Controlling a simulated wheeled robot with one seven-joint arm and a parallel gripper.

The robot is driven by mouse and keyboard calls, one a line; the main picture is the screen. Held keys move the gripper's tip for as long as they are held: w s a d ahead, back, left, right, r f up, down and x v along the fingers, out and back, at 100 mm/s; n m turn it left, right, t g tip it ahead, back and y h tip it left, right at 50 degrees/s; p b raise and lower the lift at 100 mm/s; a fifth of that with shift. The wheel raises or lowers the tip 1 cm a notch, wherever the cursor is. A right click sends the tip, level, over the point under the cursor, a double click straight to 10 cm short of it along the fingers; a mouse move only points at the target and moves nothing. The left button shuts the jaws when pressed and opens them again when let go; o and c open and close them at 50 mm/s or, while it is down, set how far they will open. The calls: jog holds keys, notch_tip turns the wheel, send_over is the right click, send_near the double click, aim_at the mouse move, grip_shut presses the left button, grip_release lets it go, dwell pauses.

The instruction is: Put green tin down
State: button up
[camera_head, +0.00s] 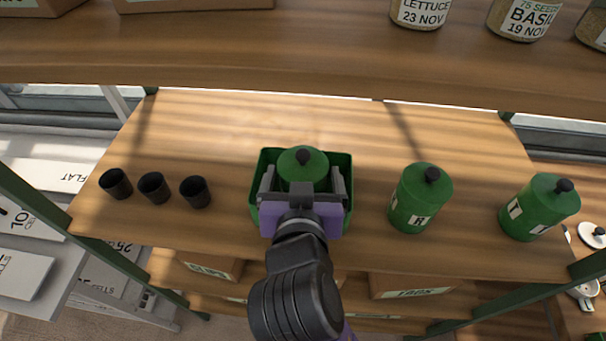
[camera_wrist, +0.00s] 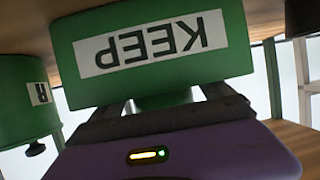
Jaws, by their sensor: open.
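The green tin (camera_head: 303,164), with a dark knob on its lid, stands in or just behind a green open box (camera_head: 343,158) on the wooden shelf. In the wrist view the box (camera_wrist: 222,52) shows a white KEEP label upside down, and a small part of the green tin (camera_wrist: 163,99) shows below it. My gripper (camera_head: 305,185) is open, its two fingers on either side of the tin over the box. The tin's lower part is hidden by my gripper and the box wall.
Two more green tins (camera_head: 420,200) (camera_head: 538,207) stand to the right on the shelf (camera_head: 220,120). Several small black pots, one of them the right-hand pot (camera_head: 195,192), stand at the left. An upper shelf (camera_head: 200,50) with jars overhangs the back. The shelf behind the box is clear.

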jog(key=v, duration=1.1)
jog(key=shift+s+r, duration=0.15)
jog(key=shift+s, duration=0.2)
jog(key=shift+a, duration=0.1)
jog(key=a+r+n+t+y, duration=0.2)
jog(key=a+r+n+y, duration=0.2)
jog(key=a+r+y, duration=0.15)
jog(key=s+d+f+m+h, duration=0.1)
jog(key=s+d+f+h, duration=0.1)
jog(key=s+d+f, duration=0.4)
jog(key=s+d+f+m+h, duration=0.2)
jog(key=s+d+f, duration=0.4)
jog(key=d, duration=0.6)
jog(key=s+d+f+m+h, duration=0.1)
jog(key=s+d+f+h, duration=0.1)
jog(key=s+d+f, duration=0.4)
jog(key=s+d, duration=0.2)
jog(key=d, duration=0.1)
jog(key=shift+s+d+m+g+b, duration=0.2)
jog(key=shift+d+m+g+b, duration=0.1)
jog(key=shift+g+b, duration=0.1)
